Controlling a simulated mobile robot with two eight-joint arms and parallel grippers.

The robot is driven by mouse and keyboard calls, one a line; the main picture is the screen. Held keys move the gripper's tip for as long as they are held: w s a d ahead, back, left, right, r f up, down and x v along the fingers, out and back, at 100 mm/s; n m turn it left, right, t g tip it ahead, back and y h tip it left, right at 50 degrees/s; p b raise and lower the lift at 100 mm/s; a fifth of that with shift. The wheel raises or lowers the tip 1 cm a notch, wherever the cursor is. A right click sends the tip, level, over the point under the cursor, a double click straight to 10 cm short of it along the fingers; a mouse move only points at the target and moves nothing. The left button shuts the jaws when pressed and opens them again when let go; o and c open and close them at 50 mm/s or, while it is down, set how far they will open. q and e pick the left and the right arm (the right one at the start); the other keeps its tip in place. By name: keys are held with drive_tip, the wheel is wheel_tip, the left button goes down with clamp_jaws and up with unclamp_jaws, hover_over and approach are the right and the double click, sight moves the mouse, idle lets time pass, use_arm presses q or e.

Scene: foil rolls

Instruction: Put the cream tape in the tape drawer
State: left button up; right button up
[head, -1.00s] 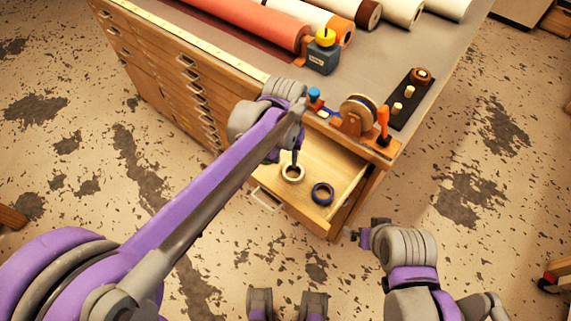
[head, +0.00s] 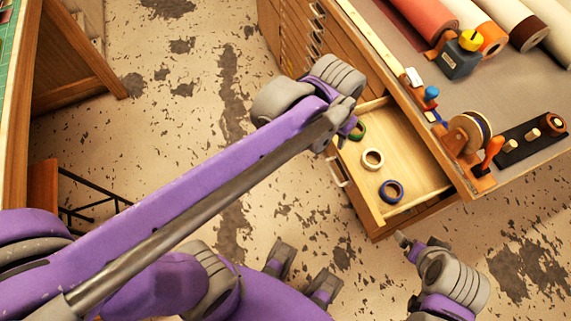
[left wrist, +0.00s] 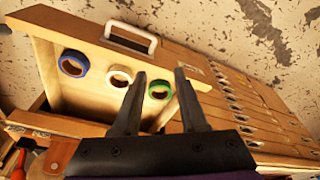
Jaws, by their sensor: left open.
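The cream tape (head: 373,159) is a ring lying flat in the open wooden drawer (head: 420,178), between the blue tape (head: 391,191) and the green tape (head: 358,131). In the left wrist view the cream tape (left wrist: 121,70) lies clear of both fingers, left of the gap. My left gripper (left wrist: 160,74) is open and empty above the drawer, with the green tape showing between and beyond its fingers. In the head view my wrist hides most of that gripper. My right gripper (head: 405,242) is outside the drawer's front corner; its jaws are too small to read.
The drawer handle (head: 337,174) sticks out leftward. Speckled floor is open in front.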

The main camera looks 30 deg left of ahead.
use_arm(q)
drive_tip(key=s+a+f+n+t, duration=0.1)
drive_tip(key=s+a+f+t, duration=0.1)
drive_tip(key=s+a+f, duration=0.5)
drive_tip(key=s, duration=0.3)
drive_tip(key=shift+s+t, duration=0.15)
drive_tip(key=shift+t, duration=0.25)
drive_tip(key=shift+f, duration=0.1)
